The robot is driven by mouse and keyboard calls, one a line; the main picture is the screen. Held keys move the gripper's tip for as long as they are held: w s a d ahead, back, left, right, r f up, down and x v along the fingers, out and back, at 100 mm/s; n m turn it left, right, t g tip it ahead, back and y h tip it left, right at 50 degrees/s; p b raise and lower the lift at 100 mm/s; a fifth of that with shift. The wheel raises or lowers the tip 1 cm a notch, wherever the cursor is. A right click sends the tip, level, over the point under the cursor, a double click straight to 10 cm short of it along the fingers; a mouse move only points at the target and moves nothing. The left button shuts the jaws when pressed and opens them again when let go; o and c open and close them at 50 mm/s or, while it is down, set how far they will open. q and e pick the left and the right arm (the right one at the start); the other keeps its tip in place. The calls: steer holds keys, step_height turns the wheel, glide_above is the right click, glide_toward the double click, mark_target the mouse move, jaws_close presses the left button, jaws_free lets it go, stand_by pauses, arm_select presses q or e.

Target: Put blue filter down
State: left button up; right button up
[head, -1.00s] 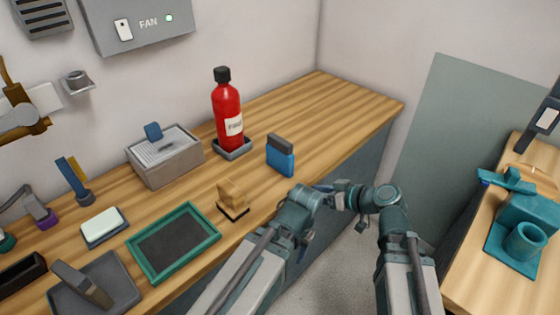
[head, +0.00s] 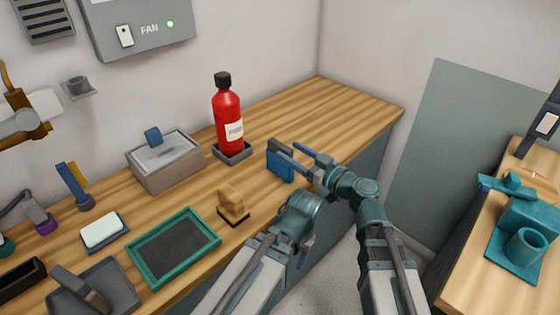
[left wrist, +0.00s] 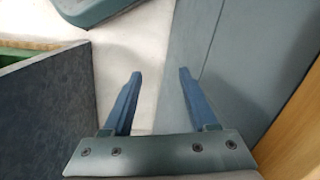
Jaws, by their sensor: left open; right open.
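The blue filter (head: 280,167) looks like an upright blue block with a dark grey top band. It stands on the wooden bench near its front edge. My right gripper (head: 285,152) is open, with its fingers reaching left across the top of the block. One finger passes over its face and the other lies just behind or beside it; I cannot tell if they touch it. My left gripper (left wrist: 156,75) is open and empty in the left wrist view, above pale floor beside a grey-blue panel. In the head view its fingers are hidden.
A red bottle (head: 227,115) stands in a grey tray behind the block. A wooden stamp-like piece (head: 232,200), a green-framed tray (head: 138,262) and a grey box (head: 168,172) stand to the left. The bench's back right is clear.

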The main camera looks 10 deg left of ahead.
mark_target(270, 140)
steer(key=shift+f+x, duration=0.15)
steer(key=shift+x, duration=1.9)
steer(key=shift+f+x, duration=0.1)
steer(key=shift+x, duration=1.95)
jaws_close()
